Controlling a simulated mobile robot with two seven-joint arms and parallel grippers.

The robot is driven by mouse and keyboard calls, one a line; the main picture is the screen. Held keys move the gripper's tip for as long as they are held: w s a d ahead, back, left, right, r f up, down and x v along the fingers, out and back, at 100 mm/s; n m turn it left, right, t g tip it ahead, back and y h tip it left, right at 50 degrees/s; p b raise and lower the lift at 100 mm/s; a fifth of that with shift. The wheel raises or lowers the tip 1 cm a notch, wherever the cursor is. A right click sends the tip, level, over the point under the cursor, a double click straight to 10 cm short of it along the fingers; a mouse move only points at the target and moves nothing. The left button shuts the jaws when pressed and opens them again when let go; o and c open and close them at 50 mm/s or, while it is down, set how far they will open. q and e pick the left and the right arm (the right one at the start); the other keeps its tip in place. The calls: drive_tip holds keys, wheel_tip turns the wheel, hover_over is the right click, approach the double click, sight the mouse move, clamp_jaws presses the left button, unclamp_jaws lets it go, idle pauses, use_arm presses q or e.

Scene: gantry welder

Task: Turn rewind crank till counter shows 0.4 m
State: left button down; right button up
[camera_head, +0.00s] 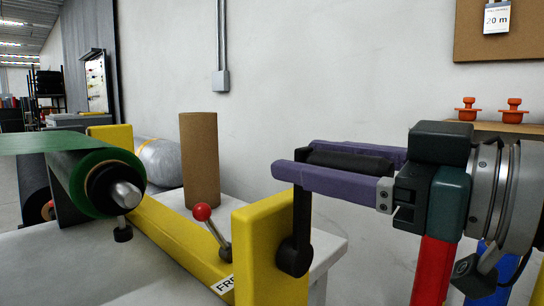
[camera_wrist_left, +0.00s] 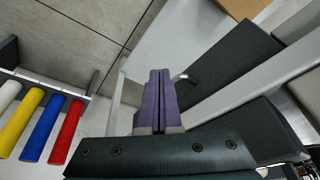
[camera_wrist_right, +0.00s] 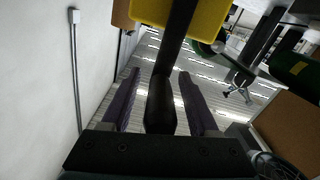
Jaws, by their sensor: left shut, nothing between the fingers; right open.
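The rewind crank shows in the head view as a black arm (camera_head: 301,218) on a yellow upright (camera_head: 268,238), with a dark grip (camera_head: 348,160) at its top. My right gripper (camera_head: 298,160) has its purple fingers open on either side of this grip. In the right wrist view the grip (camera_wrist_right: 160,105) stands between the two spread fingers (camera_wrist_right: 158,73), with gaps at both sides. My left gripper (camera_wrist_left: 159,72) is shut and empty in the left wrist view, away from the crank. No counter reading is visible.
A red-knobbed lever (camera_head: 203,212) and a brown cardboard tube (camera_head: 200,158) stand left of the crank. A green roll (camera_head: 92,182) sits on a spindle at left. Orange knobs (camera_head: 512,110) rest on a shelf at right. Coloured cylinders (camera_wrist_left: 42,125) show in the left wrist view.

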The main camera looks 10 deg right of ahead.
drive_tip(key=shift+c, duration=0.4)
clamp_jaws()
idle(1.1)
